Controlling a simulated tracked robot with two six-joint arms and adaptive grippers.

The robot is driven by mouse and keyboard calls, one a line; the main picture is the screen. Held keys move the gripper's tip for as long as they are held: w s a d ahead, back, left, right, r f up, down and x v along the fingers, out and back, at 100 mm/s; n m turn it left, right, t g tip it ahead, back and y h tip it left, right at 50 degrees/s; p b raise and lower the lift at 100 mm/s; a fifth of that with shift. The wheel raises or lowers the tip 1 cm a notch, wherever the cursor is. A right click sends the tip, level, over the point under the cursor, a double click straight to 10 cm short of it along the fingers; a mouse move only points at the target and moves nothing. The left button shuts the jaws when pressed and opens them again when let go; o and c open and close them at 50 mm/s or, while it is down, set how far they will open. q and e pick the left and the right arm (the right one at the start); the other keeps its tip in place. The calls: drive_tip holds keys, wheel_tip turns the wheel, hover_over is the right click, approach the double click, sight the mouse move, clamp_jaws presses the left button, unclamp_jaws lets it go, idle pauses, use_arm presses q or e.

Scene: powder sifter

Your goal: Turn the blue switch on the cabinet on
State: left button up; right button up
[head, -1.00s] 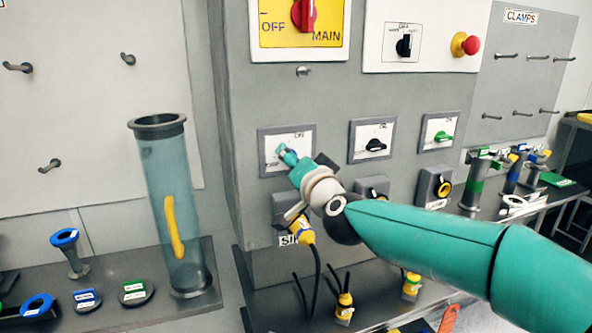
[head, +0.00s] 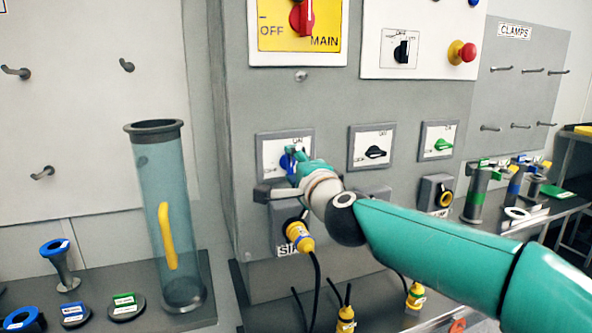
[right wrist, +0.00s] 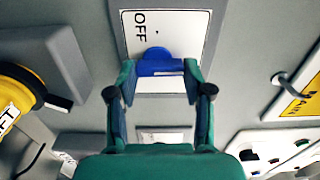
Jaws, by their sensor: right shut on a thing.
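The blue switch (head: 286,162) sits on a white plate in a grey frame on the cabinet front, at the left of a row of switches. In the right wrist view the blue switch (right wrist: 158,62) lies between the fingertips, with the word OFF above it. Its handle runs across from one finger towards the other. My right gripper (head: 293,160) is at the switch and shut on it; it also shows in the right wrist view (right wrist: 159,75). In the head view the gripper hides part of the switch and its plate. My left gripper is not in view.
A black switch (head: 376,152) and a green switch (head: 443,145) are to the right. The yellow main switch panel (head: 270,14) is above. A yellow plug (head: 299,236) with a cable is below my wrist. A clear tube (head: 160,210) stands at the left.

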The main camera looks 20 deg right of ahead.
drive_tip(key=shift+d+f+m, duration=0.1)
drive_tip(key=shift+f+m, duration=0.15)
drive_tip(key=shift+m, duration=0.05)
drive_tip(key=o, duration=1.2)
drive_tip(key=shift+c, duration=0.2)
drive_tip(key=shift+r, duration=0.15)
drive_tip(key=shift+s, duration=0.15)
drive_tip(key=s, duration=1.1)
drive_tip(key=shift+s+d, duration=0.15)
drive_tip(key=shift+s, duration=0.2)
